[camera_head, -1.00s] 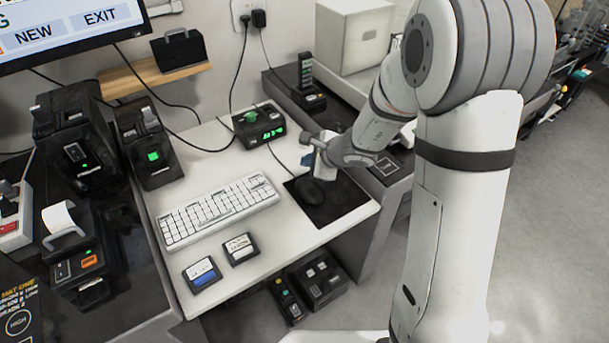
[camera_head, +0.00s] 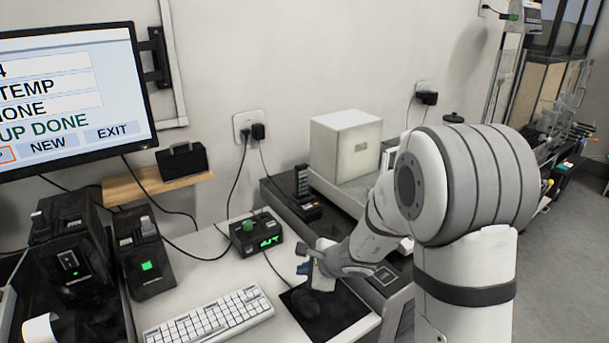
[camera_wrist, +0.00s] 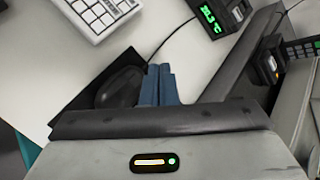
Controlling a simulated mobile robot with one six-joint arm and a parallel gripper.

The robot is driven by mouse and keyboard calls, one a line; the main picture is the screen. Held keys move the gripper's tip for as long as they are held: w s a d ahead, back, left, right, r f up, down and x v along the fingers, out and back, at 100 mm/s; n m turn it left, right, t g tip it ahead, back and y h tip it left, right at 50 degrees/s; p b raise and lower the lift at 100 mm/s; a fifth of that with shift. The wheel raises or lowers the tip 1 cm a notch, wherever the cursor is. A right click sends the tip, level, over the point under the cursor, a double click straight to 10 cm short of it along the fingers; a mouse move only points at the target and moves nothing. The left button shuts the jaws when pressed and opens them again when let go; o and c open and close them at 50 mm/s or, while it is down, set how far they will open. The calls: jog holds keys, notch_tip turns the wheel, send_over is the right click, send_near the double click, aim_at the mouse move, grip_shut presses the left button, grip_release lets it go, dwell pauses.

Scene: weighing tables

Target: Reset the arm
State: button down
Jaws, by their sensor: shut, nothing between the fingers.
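My gripper (camera_head: 305,268) is at the end of my bent arm, above the right part of the white table, close to the black mouse (camera_head: 306,302). In the wrist view its blue fingers (camera_wrist: 159,86) are together with nothing between them. The mouse (camera_wrist: 120,88) lies on its dark mat just left of the fingers in that view. Whether the fingers touch anything below cannot be told.
A white keyboard (camera_head: 208,320) lies left of the mat. A black box with a green display (camera_head: 258,236) stands behind. A white box (camera_head: 345,148) sits on the grey bench to the right. A monitor (camera_head: 70,95) hangs at upper left. Grey floor is open at right.

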jog(key=s+d+r+n+g+p, duration=0.2)
jog(key=s+r+n, duration=0.7)
jog(key=s+r, duration=0.2)
jog(key=s+d+r+n+h+p, duration=0.1)
jog(key=s+d+r+n+h, duration=0.1)
jog(key=s+d, duration=0.4)
jog(key=s+d+r+n+g+h+p, duration=0.1)
jog(key=s+d+r+n+h, duration=0.2)
jog(key=s+d+n, duration=0.3)
jog(key=shift+s+d+r+g+h, duration=0.15)
jog(key=shift+s+d+g+h, duration=0.15)
jog(key=shift+s+d+h, duration=0.55)
jog(key=shift+s+a, duration=0.2)
